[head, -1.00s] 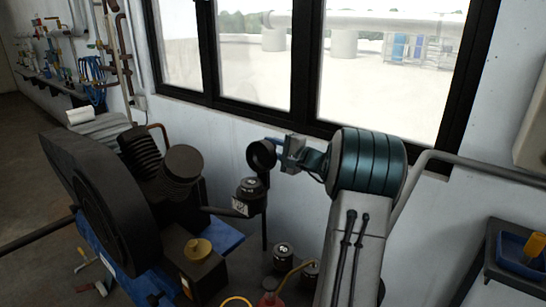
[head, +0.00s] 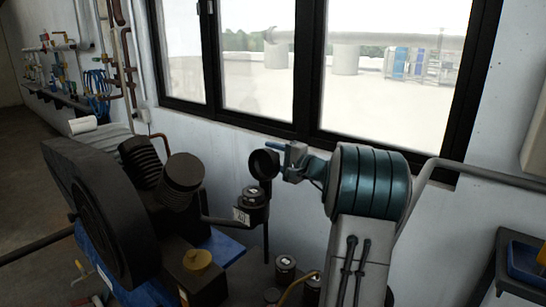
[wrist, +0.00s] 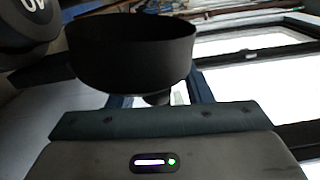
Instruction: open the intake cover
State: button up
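A round black cup-shaped cover (head: 264,163) stands tipped on its side above a black labelled canister (head: 251,205) on the compressor. I take it to be the intake cover; its hollow side faces left and towards the head camera. My gripper (head: 291,162) is just right of it, at its back. In the wrist view the cover (wrist: 130,52) fills the space ahead of my gripper (wrist: 160,98). The two blue fingers are apart, with a small dark stub under the cover between them. Light shows beside the stub. Whether a finger touches the cover is unclear.
The compressor's black belt guard (head: 100,210) and finned cylinders stand at left. Small capped canisters (head: 286,268) sit below the cover. The window (head: 390,85) and wall are close behind, with a grey pipe (head: 490,177) and a blue tray (head: 525,262) at right.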

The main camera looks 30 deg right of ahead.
jog(key=v, duration=1.2)
